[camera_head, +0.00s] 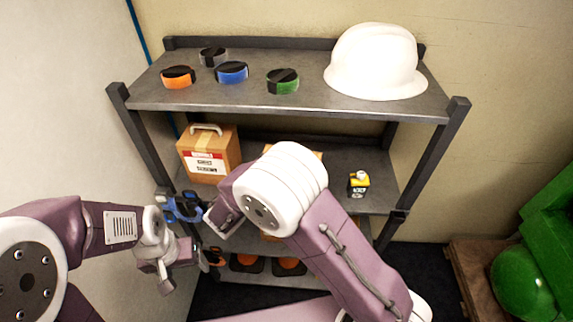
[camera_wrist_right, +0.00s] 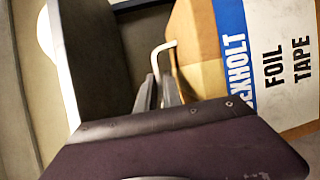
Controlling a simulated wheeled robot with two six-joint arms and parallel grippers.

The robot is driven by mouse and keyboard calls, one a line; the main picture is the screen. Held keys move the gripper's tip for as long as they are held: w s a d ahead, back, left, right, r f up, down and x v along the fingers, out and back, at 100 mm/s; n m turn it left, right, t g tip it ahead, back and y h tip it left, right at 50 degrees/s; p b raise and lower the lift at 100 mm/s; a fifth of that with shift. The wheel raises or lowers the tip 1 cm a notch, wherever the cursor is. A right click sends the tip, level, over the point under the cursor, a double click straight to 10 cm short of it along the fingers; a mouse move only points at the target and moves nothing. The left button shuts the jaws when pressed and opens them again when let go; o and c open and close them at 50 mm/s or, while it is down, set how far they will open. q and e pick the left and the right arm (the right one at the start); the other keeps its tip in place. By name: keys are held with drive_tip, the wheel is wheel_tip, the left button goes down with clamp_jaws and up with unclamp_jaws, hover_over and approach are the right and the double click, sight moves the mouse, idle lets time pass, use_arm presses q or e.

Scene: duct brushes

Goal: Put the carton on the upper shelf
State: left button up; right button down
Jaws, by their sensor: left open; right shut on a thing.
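In the right wrist view, a tan carton (camera_wrist_right: 195,50) with a blue and white FOIL TAPE label fills the right side. The thin fingers of my right gripper (camera_wrist_right: 160,83) are shut on its pale handle (camera_wrist_right: 166,48). Another carton (camera_head: 228,152), with a grey handle and a red and white label, stands at the left of the middle shelf. The upper shelf (camera_head: 300,105) is above. My left gripper (camera_head: 186,270) is open and empty, low at the left of the rack.
The upper shelf bears a white hard hat (camera_head: 375,62) at right and several tape rolls (camera_head: 232,72) at left. A small yellow and black container (camera_head: 358,184) stands on the middle shelf. A blue tool (camera_head: 183,207) is near the left post. Green equipment (camera_head: 535,270) stands at right.

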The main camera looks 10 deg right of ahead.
drive_tip(key=w+d+f, duration=0.1)
drive_tip(key=w+d, duration=0.1)
drive_tip(key=w, duration=0.4)
drive_tip(key=w+d+f, duration=0.1)
drive_tip(key=w, duration=0.6)
drive_tip(key=shift+d+f, duration=0.25)
drive_tip(key=shift+d, duration=0.1)
drive_tip(key=shift+s+f+b, duration=0.1)
drive_tip(key=shift+f+b, duration=0.3)
drive_tip(key=shift+b, duration=0.2)
idle(0.6)
drive_tip(key=c, duration=1.4)
unclamp_jaws()
drive_tip(key=shift+f, duration=0.1)
